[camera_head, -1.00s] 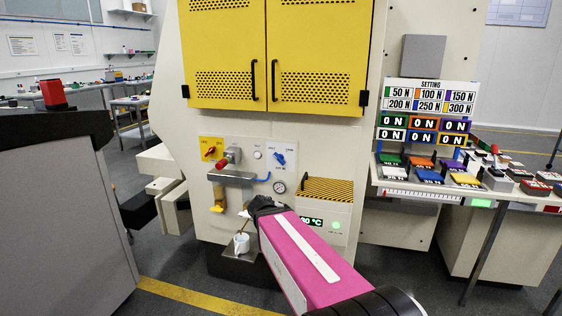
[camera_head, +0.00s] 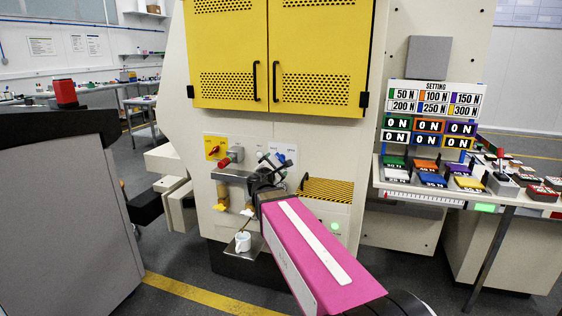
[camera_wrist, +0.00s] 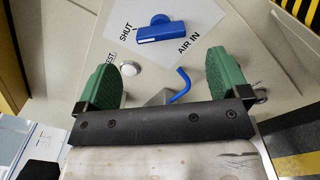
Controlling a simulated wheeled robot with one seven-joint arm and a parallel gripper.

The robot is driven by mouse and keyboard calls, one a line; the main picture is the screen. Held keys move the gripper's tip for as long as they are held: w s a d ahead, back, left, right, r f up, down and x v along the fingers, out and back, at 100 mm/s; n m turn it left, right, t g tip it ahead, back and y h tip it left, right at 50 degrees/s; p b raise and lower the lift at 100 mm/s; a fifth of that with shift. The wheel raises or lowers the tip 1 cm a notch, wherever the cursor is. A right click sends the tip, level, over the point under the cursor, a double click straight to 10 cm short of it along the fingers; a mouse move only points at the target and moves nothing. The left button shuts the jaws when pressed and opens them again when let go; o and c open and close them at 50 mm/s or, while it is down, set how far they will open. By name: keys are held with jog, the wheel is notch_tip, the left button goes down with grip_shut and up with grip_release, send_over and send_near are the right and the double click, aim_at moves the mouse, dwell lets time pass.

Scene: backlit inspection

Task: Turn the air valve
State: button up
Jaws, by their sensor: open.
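The air valve (camera_wrist: 160,32) is a blue handle with a round knob, on a white plate marked SHUT and AIR IN. In the wrist view it is at the top middle, with the handle lying crosswise beyond the fingertips. My gripper (camera_wrist: 162,62) is open, its two green-padded fingers wide apart, with nothing held between them. The handle looks apart from both fingers. In the head view my gripper (camera_head: 270,164) is in front of the machine panel and hides most of the valve.
A blue bent hose (camera_wrist: 181,86) and a round white button (camera_wrist: 130,68) are on the panel between the fingers. Left of my gripper are a red-handled valve (camera_head: 224,161) and a yellow plate (camera_head: 214,146). A white cup (camera_head: 242,241) stands below. A black-yellow striped cover (camera_head: 327,189) is at right.

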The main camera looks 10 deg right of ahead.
aim_at(280, 160)
jog(key=x, duration=0.7)
jog(key=shift+w+d, duration=0.2)
jog(key=shift+w, duration=0.05)
jog(key=c, duration=0.9)
